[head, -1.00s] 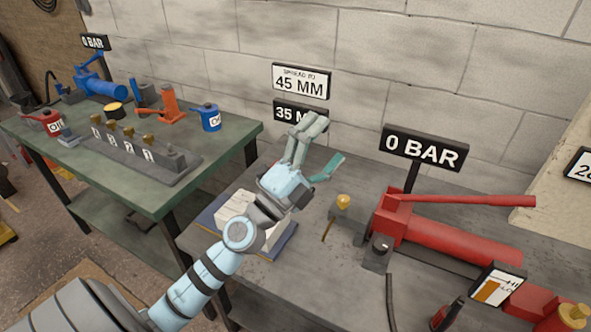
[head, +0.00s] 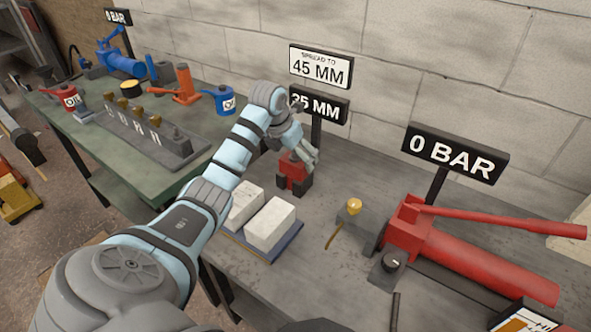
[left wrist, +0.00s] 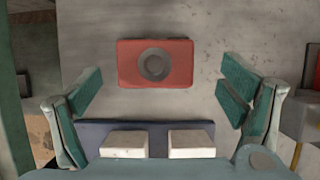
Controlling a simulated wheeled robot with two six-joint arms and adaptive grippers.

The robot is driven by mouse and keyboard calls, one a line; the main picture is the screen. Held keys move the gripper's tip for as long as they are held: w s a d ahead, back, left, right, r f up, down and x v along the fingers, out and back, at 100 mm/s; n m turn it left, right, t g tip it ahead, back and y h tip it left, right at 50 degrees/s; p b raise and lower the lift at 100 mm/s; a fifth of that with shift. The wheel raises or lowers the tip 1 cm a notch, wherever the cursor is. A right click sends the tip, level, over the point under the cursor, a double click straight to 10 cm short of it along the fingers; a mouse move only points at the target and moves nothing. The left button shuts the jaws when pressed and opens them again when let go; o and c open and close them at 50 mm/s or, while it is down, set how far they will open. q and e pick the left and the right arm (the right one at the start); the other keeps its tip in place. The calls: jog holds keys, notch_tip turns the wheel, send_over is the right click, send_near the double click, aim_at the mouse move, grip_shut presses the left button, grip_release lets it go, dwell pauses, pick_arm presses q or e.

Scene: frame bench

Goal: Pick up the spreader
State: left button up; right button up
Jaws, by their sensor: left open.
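The spreader, a small red block with dark parts at its foot (head: 292,174), stands on the grey bench in front of the 35 MM display. In the left wrist view its red top with a grey round centre (left wrist: 128,64) shows ahead of the fingers. My left gripper (head: 308,150) is right above and beside it in the head view and hides some of its top. In the left wrist view the left gripper (left wrist: 160,92) is open and empty, its fingers wide apart, with the spreader centred between their lines. My right gripper is not in view.
Two pale blocks (head: 270,224) sit on a blue plate (head: 236,237) in front of the spreader. A 35 MM display (head: 319,106) stands behind it. To the right are a small valve with a yellow knob (head: 354,206) and a red hand pump (head: 440,245).

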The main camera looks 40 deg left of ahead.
pick_arm(q)
jog(key=x, duration=0.2)
jog(key=b+x, duration=0.1)
jog(key=x, duration=0.1)
jog(key=shift+a, duration=0.3)
jog(key=shift+r, duration=0.1)
jog(key=c, duration=1.8)
jog(key=shift+c, duration=1.2)
jog(key=shift+r, duration=0.15)
